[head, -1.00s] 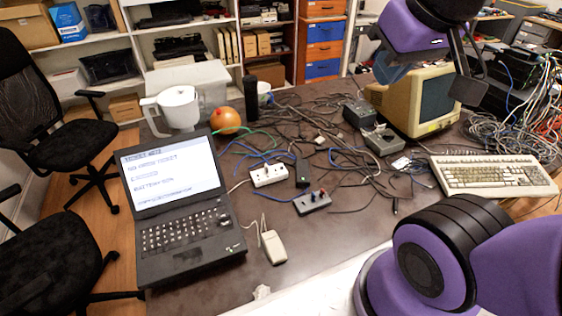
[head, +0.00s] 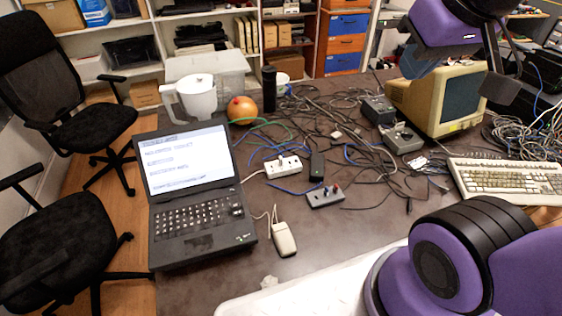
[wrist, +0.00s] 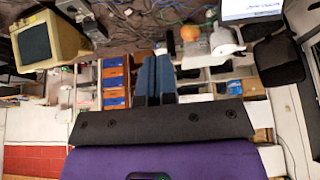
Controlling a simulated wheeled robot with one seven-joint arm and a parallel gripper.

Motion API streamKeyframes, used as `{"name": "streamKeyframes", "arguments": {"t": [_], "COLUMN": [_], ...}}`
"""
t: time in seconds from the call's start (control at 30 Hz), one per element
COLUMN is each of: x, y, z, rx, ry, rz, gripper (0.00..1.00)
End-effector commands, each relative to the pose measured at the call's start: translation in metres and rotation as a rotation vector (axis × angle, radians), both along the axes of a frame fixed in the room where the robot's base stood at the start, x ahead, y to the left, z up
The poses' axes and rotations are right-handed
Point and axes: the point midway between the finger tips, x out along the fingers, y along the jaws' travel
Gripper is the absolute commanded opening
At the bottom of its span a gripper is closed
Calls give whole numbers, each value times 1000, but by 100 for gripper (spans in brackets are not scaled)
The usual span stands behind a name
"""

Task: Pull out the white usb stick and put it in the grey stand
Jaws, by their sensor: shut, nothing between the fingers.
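A small grey stand (head: 325,196) lies on the dark table right of the laptop, with red and blue bits standing in it. Behind it, to the left, is a white block with sockets (head: 283,167), and small details on its top are too small to tell apart. I cannot make out the white usb stick for certain. My gripper (wrist: 158,52) shows blue fingers in the wrist view, shut and empty. In the head view it is raised at the upper right, well away from the stand and the block.
Tangled cables cover the middle and back. An old monitor (head: 440,100) and keyboard (head: 505,180) are at right.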

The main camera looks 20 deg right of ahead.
Motion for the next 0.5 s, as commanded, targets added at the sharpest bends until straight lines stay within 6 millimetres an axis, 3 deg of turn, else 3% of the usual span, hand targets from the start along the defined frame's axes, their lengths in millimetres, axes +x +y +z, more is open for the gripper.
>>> {"name": "streamKeyframes", "arguments": {"t": [0.3, 0.5], "x": [0, 8], "y": [0, 0], "z": [0, 0], "rx": [0, 0], "ry": [0, 9], "rz": [0, 0], "gripper": [2, 46]}}
